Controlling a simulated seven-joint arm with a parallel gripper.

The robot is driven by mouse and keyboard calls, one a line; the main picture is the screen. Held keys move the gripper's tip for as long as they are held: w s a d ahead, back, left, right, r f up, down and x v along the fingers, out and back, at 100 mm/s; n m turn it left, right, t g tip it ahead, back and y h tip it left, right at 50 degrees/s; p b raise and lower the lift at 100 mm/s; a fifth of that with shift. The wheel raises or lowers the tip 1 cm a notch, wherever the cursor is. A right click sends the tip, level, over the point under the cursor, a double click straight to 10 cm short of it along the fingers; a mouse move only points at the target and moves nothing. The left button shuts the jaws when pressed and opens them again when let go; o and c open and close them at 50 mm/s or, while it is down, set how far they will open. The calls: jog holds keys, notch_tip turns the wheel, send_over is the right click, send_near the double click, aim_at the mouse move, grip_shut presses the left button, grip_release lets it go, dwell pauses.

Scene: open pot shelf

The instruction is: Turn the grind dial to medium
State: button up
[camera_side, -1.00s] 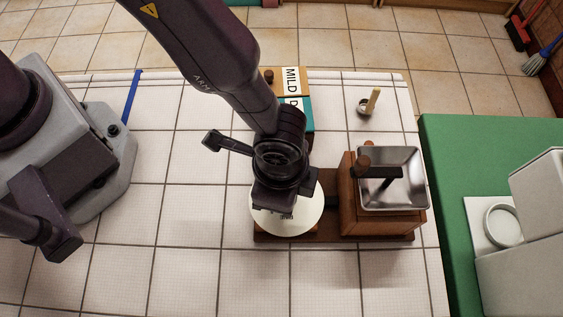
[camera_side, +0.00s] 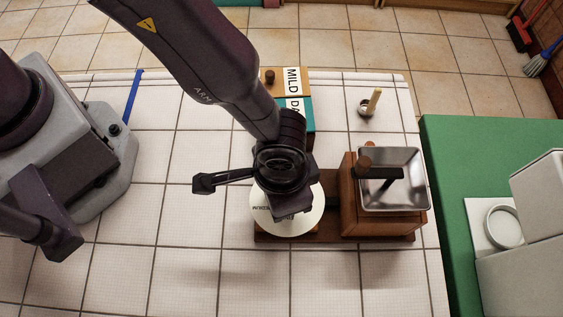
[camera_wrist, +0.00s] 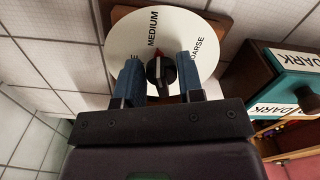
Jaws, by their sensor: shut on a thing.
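The grind dial is a white disc (camera_wrist: 122,45) on a wooden board, with MEDIUM printed near its top and COARSE to the right in the wrist view. In the side view my gripper (camera_side: 290,212) is over the disc (camera_side: 262,222) and hides the knob. The word MEDIUM shows left of the gripper there.
A wooden grinder (camera_side: 352,210) with a metal hopper (camera_side: 393,200) stands right of the dial. Tiles in front are clear.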

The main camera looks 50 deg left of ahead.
dwell(0.3)
jog(key=o, duration=0.9)
jog(key=shift+c, duration=0.2)
notch_tip(320, 180, up, 13)
jog(key=a+r+n+t, duration=0.1)
jog(key=a+r+t, duration=0.1)
jog(key=a+r, duration=0.4)
jog(key=s+a+r+n+t, duration=0.1)
jog(key=a+r, duration=0.5)
jog(key=a, duration=0.9)
jog(key=s+a+r+n+t, duration=0.1)
jog(key=a+r+n+t, duration=0.1)
jog(key=a+r, duration=0.4)
jog(key=a+n, duration=0.1)
jog(key=a, duration=0.4)
jog(key=shift+s+a+r+t, duration=0.25)
jog(key=shift+r+t, duration=0.05)
